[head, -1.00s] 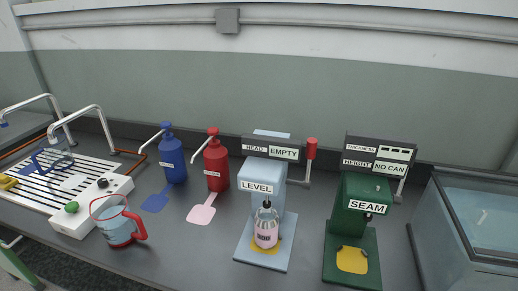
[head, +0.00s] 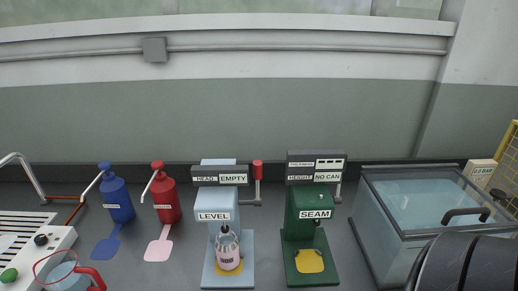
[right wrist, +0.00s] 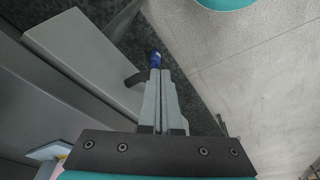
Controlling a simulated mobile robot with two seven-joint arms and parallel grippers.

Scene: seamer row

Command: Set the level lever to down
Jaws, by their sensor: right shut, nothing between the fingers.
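The level lever (head: 257,179) is on the right side of the pale blue LEVEL machine (head: 216,218) in the head view. Its red grip stands upright at the top of a grey arm. The machine's display (head: 220,179) reads HEAD EMPTY. My right gripper (right wrist: 155,76) shows in the right wrist view, shut and empty, well away from the lever. A small blue thing (right wrist: 154,59) shows at its fingertips. My left gripper is in neither current view.
The green SEAM machine (head: 304,222) stands just right of the LEVEL machine. A glass-topped tank (head: 428,203) is farther right. Blue (head: 116,197) and red (head: 165,198) pump bottles stand left. A jug (head: 63,275) is at the lower left.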

